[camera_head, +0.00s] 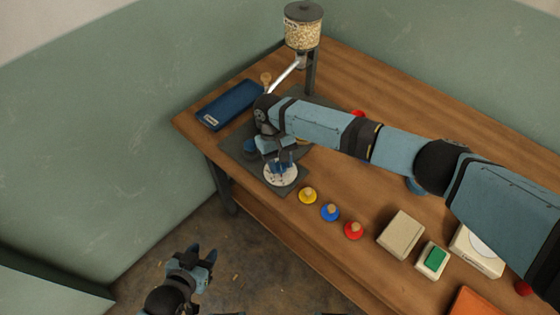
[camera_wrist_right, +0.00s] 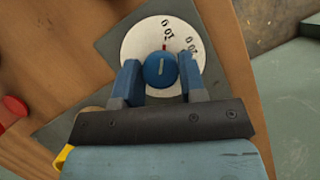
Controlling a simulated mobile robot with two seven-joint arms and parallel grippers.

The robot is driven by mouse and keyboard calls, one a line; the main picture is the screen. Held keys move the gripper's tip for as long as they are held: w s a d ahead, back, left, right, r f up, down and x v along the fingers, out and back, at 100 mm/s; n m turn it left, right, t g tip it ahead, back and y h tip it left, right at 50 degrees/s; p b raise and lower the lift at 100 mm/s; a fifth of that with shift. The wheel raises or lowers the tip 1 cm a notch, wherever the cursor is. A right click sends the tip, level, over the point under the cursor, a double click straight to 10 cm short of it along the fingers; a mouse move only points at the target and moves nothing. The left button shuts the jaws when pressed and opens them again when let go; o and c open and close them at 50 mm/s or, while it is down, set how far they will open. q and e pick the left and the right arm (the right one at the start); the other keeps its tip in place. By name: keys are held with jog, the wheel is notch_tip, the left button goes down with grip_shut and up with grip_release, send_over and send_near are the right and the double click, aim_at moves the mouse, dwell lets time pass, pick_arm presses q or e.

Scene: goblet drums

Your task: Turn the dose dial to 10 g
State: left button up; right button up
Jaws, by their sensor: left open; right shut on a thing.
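The dose dial is a white disc (camera_wrist_right: 132,46) with a round blue knob (camera_wrist_right: 160,70) at its middle. In the right wrist view, 10 g and 20 g show on the disc. A small red mark shows just above the knob, near the 10 g print. A pale line on the knob points roughly toward it. My right gripper (camera_wrist_right: 159,80) is shut on the knob, one finger at each side. In the head view the disc (camera_head: 271,180) shows partly under my right gripper (camera_head: 284,163). My left gripper (camera_head: 204,254) is open and empty, off the table.
A grain hopper (camera_head: 303,32) stands behind the dial, with a blue tray (camera_head: 230,105) to its left. Yellow (camera_head: 307,196), blue (camera_head: 330,212) and red (camera_head: 354,231) knobbed pieces line the front edge. Beige boxes (camera_head: 400,234) stand further right. Floor around my left gripper is clear.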

jog(key=o, duration=0.9)
jog(key=v, duration=1.3)
jog(key=shift+w+r+b, duration=0.1)
jog(key=shift+r+b, duration=0.2)
jog(key=shift+r, duration=0.1)
jog(key=shift+a, duration=0.1)
